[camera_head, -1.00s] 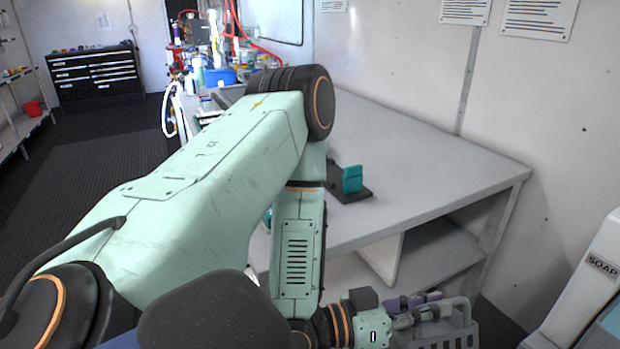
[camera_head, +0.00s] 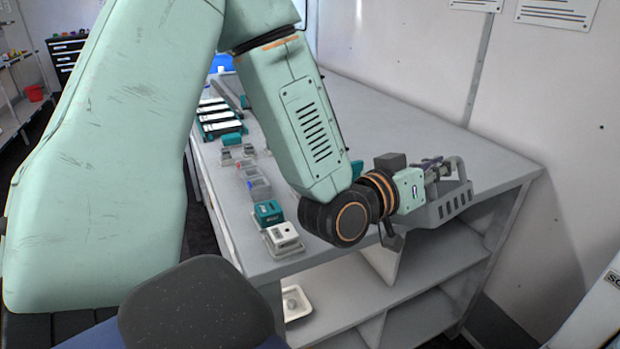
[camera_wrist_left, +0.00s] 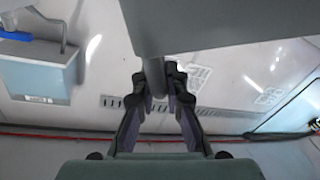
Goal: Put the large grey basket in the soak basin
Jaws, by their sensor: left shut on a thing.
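The large grey basket (camera_head: 455,206), with slots in its side, hangs from my left gripper (camera_head: 436,172) at the right end of the grey workbench. My left gripper is shut on its bar handle. In the left wrist view the fingers (camera_wrist_left: 154,80) close around the grey handle, and the basket's plain grey wall (camera_wrist_left: 225,22) fills the top. I cannot make out the soak basin for certain in any view. My right gripper is not in view.
The workbench (camera_head: 400,130) holds teal and grey devices (camera_head: 268,212) along its front edge. A white tray (camera_head: 294,302) sits on the shelf below. A white unit (camera_head: 590,318) stands at lower right. A pale blue-grey box (camera_wrist_left: 36,75) shows in the wrist view.

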